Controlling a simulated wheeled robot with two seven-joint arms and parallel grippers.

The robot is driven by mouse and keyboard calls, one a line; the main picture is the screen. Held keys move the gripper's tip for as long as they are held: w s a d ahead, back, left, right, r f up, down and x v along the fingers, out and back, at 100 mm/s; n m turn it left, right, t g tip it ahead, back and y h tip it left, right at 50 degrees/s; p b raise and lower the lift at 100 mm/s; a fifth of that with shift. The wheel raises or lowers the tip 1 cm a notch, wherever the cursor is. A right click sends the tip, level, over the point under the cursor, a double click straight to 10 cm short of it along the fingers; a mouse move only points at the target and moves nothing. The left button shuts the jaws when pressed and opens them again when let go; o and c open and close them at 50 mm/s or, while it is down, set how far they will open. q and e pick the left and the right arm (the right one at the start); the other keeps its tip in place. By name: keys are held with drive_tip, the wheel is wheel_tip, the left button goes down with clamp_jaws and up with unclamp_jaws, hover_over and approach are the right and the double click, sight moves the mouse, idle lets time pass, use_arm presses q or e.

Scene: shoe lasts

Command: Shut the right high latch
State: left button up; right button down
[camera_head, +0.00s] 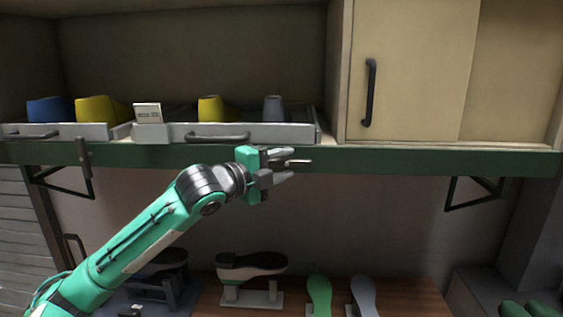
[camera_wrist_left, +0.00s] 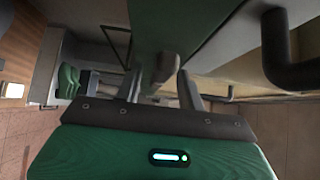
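My left gripper (camera_head: 282,165) is raised in front of the green beam, just below the right end of the right drawer (camera_head: 270,133). Its two fingers are apart. A small brownish-grey bar, which looks like the right high latch (camera_head: 299,161), shows at the fingertips and points sideways. In the left wrist view, the blunt end of this latch (camera_wrist_left: 165,66) stands between or just beyond the open fingers (camera_wrist_left: 160,88); I cannot tell whether they touch it. A similar latch (camera_head: 84,157) at the left stands upright across the beam edge. My right gripper is not in view.
The green beam (camera_head: 400,159) runs under the drawers and a sliding-door cupboard (camera_head: 410,70). Dark drawer handles (camera_head: 217,137) stick out close to my gripper. Black brackets (camera_head: 472,190) hang below. Shoe lasts (camera_head: 250,266) stand on the lower bench (camera_head: 410,297).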

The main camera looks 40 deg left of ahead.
use_arm(q)
clamp_jaws()
drive_tip(key=shift+f, duration=0.1)
drive_tip(key=shift+f+b, duration=0.2)
drive_tip(key=shift+b, duration=0.6)
drive_tip(key=n+t+y+b, duration=0.1)
drive_tip(key=n+t+b, duration=0.1)
drive_tip(key=n+b, duration=0.2)
drive_tip(key=n+t+y+b, duration=0.2)
drive_tip(key=n+t+b, duration=0.1)
drive_tip(key=b, duration=0.1)
drive_tip(key=f+n+t+y+b, duration=0.1)
drive_tip(key=n+t+b, duration=0.1)
drive_tip(key=n+b, duration=0.2)
drive_tip(key=shift+w+d+n+b, duration=0.15)
drive_tip(key=shift+d+n+b, duration=0.1)
drive_tip(key=shift+n+b, duration=0.1)
drive_tip(key=shift+w+d+r+n+g+y+b, duration=0.15)
drive_tip(key=shift+n+g+y+b, duration=0.2)
drive_tip(key=shift+n+y+b, duration=2.3)
drive_tip(key=shift+d+n+g+y+b, duration=0.1)
drive_tip(key=shift+n+g+y+b, duration=0.4)
drive_tip(key=shift+n+y, duration=4.15)
drive_tip(key=shift+n, duration=0.55)
